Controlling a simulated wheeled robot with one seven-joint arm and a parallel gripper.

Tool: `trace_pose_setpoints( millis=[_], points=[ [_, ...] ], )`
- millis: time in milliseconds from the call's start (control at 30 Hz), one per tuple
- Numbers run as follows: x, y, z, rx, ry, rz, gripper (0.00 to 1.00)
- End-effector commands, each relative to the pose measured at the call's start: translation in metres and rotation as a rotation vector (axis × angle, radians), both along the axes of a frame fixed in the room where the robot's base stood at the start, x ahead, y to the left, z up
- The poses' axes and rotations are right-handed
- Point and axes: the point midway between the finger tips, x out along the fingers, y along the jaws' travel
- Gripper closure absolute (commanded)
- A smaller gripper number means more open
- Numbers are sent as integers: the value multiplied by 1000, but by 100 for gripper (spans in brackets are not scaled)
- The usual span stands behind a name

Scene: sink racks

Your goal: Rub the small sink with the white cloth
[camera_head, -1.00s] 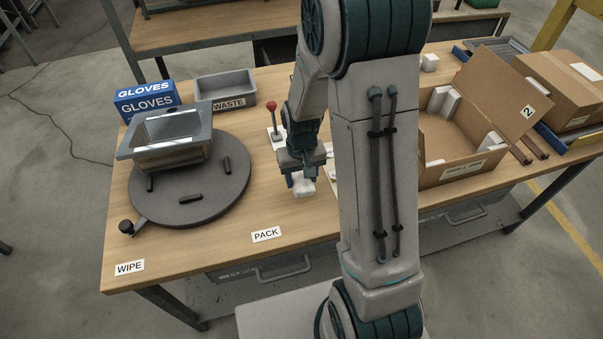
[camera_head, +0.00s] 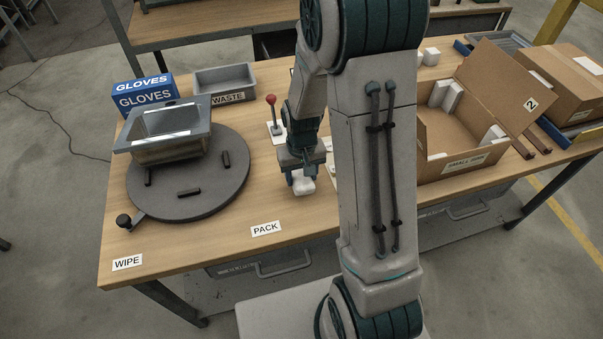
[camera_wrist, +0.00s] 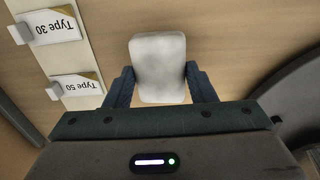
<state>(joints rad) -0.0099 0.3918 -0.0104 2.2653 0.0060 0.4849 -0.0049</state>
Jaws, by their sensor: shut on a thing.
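The small grey sink (camera_head: 168,150) sits on the round dark turntable (camera_head: 222,190) at the left of the table. My gripper (camera_head: 303,182) is over the middle of the table, to the right of the turntable. It is shut on the white cloth (camera_head: 304,187), a folded pad. In the wrist view the cloth (camera_wrist: 158,68) sticks out between the two fingers, with bare wood beyond it. The gap between the cloth and the tabletop is hard to judge. The sink is not visible in the wrist view; the dark turntable edge (camera_wrist: 292,95) shows at right.
A blue gloves box (camera_head: 146,94) and a grey waste bin (camera_head: 224,84) stand behind the turntable. A red-knobbed lever (camera_head: 272,112) stands just left of my arm. An open carton (camera_head: 450,135) is on the right. Two type cards (camera_wrist: 55,26) lie beside the cloth.

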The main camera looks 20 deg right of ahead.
Motion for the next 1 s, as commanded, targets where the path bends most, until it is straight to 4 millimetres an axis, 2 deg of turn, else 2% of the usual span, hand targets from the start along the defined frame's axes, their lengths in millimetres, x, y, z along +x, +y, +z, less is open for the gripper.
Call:
trace_pose_setpoints(
  millis=[1000],
  points=[
    [0, 0, -22, 0, 0, 0, 86]
  ],
)
